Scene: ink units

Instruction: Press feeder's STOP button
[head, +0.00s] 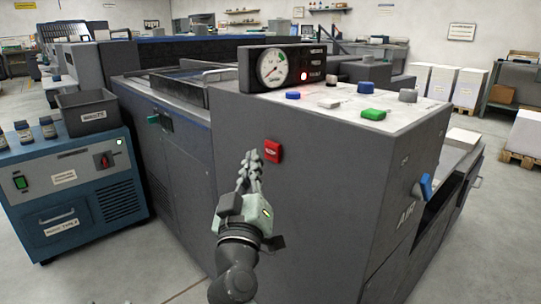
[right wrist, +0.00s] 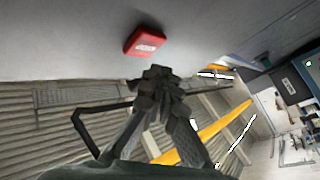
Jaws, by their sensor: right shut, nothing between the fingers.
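The red STOP button (head: 272,151) is on the dark grey front face of the feeder (head: 320,190), below its top panel. In the right wrist view the red button (right wrist: 146,41) shows on the grey face just beyond the fingertips. My right gripper (head: 251,157) is shut and empty. In the head view its fingertips are just left of the button and slightly below it. In the right wrist view the fingertips (right wrist: 158,74) show a gap to the button. Whether they touch the face cannot be told. My left gripper is not in view.
The feeder's top carries a pressure gauge (head: 272,68), a lit red lamp (head: 303,75), and blue and green buttons (head: 373,114). A blue lever (head: 425,186) sticks out on its right side. A blue cabinet (head: 75,185) with a dark bin (head: 88,110) stands at left.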

